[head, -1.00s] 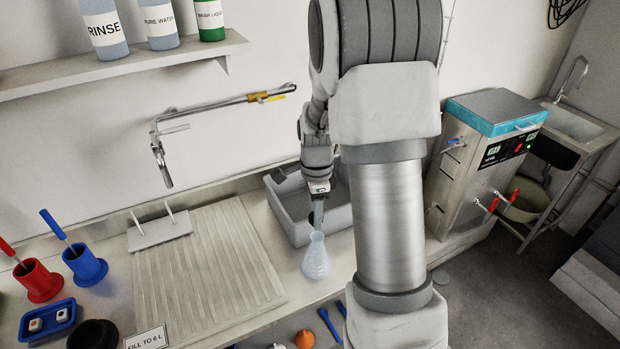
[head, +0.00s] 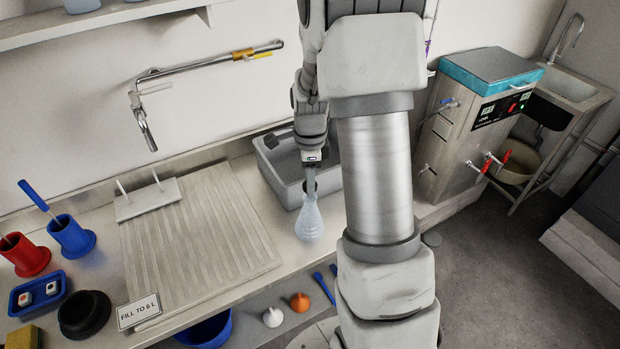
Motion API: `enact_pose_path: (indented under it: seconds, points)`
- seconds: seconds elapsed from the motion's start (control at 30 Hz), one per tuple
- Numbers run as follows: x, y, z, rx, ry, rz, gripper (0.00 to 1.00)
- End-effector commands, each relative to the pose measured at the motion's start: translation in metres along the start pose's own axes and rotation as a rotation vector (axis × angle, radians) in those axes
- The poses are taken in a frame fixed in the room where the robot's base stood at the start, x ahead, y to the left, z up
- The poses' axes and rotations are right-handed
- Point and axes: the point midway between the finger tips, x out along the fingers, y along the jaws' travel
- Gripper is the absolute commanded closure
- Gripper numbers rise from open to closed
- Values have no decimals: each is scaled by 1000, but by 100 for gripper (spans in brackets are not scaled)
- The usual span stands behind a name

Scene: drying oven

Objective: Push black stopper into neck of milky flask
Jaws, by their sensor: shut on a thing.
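The milky flask (head: 310,222) stands upright on the bench, in front of the grey tub, its narrow neck pointing up. My gripper (head: 310,184) points down directly above the flask's neck and is shut on the black stopper (head: 311,189). The stopper is small and dark between the fingertips, at the top of the neck. Whether it touches the rim or sits inside the neck is too small to tell.
A grey tub (head: 284,186) stands just behind the flask. A ridged drainboard (head: 200,235) lies to the left, with a "FILL TO 6 L" sign (head: 139,311) at its front. A steel water bath (head: 470,130) stands right. My arm hides part of the bench.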

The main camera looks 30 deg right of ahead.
Motion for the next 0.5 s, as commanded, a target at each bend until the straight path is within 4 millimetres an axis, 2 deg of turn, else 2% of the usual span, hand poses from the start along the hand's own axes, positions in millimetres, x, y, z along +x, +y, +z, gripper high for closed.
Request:
enact_pose_path:
  seconds: [0.03, 0.13, 0.5]
  points:
    - [7, 0, 0, 0, 0, 0, 100]
    - [11, 0, 0, 0, 0, 0, 100]
    - [11, 0, 0, 0, 0, 1, 100]
